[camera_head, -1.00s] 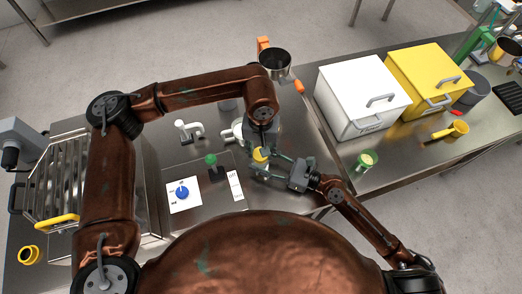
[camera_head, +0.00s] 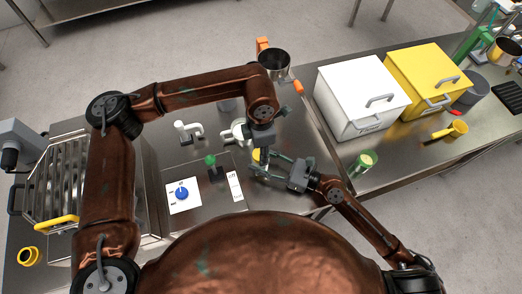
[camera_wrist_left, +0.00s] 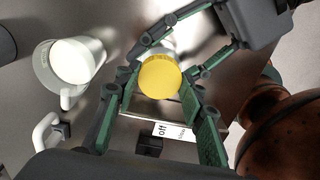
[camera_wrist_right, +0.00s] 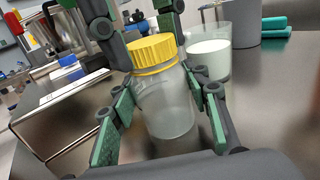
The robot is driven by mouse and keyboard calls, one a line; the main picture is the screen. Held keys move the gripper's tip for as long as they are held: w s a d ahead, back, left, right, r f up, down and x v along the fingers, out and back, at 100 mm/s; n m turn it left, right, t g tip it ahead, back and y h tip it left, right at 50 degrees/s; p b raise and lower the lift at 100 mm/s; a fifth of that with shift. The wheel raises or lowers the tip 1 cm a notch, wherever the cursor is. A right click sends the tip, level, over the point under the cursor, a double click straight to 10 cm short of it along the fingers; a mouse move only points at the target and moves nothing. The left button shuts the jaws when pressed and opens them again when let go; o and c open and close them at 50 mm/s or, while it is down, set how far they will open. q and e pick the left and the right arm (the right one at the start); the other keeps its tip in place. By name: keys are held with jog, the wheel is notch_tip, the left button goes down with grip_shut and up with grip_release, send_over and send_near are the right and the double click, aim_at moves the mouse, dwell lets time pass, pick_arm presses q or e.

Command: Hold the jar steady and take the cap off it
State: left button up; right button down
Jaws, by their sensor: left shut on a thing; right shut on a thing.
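The jar (camera_wrist_right: 165,105) is clear and stands upright on the steel table. Its ribbed yellow cap (camera_wrist_right: 152,53) sits on the top of the jar. In the left wrist view the cap (camera_wrist_left: 160,77) is seen from above and hides most of the jar. My right gripper (camera_wrist_right: 165,115) is shut on the jar body, a finger on each side. My left gripper (camera_wrist_right: 135,40) comes down from above and is shut on the cap. In the head view the cap (camera_head: 256,155) is partly hidden by the left gripper.
A cup of white contents (camera_wrist_right: 208,60) stands close behind the jar. A white box (camera_head: 360,95) and a green-rimmed container (camera_head: 366,160) stand to the right.

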pick_arm(q)
jog(key=n, duration=0.4)
jog(key=shift+w, duration=0.1)
pick_arm(e)
jog(key=shift+s+a, duration=0.1)
jog(key=shift+s, duration=0.05)
pick_arm(q)
jog(key=n, duration=0.7)
jog(key=shift+n, duration=0.4)
jog(key=n, duration=0.5)
jog(key=shift+r, duration=0.1)
jog(key=shift+a, duration=0.1)
jog(key=shift+a+r, duration=0.1)
jog(key=shift+r, duration=0.1)
jog(key=shift+r, duration=0.45)
pick_arm(e)
jog(key=shift+f, duration=0.1)
pick_arm(q)
jog(key=shift+r, duration=0.35)
